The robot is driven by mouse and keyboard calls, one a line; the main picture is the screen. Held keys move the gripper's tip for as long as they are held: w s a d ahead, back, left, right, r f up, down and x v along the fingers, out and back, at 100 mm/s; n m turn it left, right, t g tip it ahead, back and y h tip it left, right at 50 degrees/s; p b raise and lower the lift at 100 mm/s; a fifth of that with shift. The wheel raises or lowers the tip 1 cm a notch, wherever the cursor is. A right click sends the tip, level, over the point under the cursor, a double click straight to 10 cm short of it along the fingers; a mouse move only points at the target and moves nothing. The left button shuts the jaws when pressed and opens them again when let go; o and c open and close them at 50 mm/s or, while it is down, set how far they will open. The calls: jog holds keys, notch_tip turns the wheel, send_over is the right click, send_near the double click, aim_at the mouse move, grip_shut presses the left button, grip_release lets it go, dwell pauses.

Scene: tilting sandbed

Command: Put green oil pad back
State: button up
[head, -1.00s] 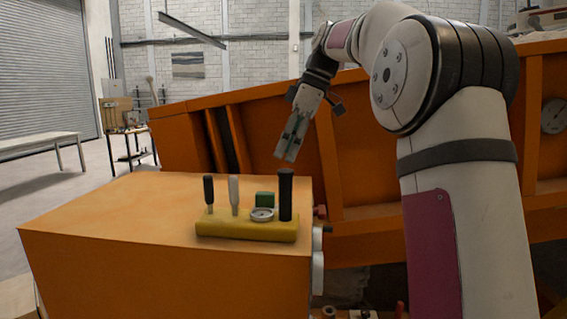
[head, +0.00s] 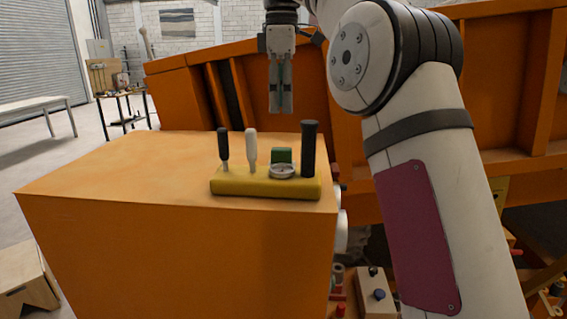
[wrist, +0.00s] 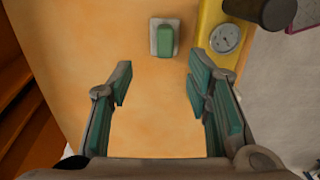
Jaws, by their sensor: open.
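The green oil pad (head: 282,154) shows just behind the yellow tray (head: 262,187) on the orange cabinet top. In the wrist view the green pad (wrist: 166,41) lies on a pale grey base on the orange surface, beside the yellow tray (wrist: 207,22) and apart from it. My gripper (head: 281,108) is above the cabinet top, pointing down, open and empty. In the wrist view its fingers (wrist: 158,90) are spread, with the pad ahead of them near the top of the picture.
The tray holds a black-handled tool (head: 223,146), a white-handled tool (head: 251,147), a round dial (head: 282,171) and a tall black cylinder (head: 309,148). The orange sandbed frame (head: 400,150) stands behind. The left part of the cabinet top (head: 110,165) is clear.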

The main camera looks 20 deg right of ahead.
aim_at(281, 148)
notch_tip(281, 148, down, 6)
jog(key=shift+s+f+p, duration=0.1)
jog(key=shift+f+p, duration=0.05)
jog(key=shift+p, duration=0.15)
jog(key=f, duration=0.1)
jog(key=f+p, duration=0.1)
jog(key=f, duration=0.3)
jog(key=shift+s+a+p, duration=0.2)
jog(key=shift+s+p, duration=0.15)
jog(key=shift+f, duration=0.25)
jog(key=shift+c, duration=0.2)
grip_shut()
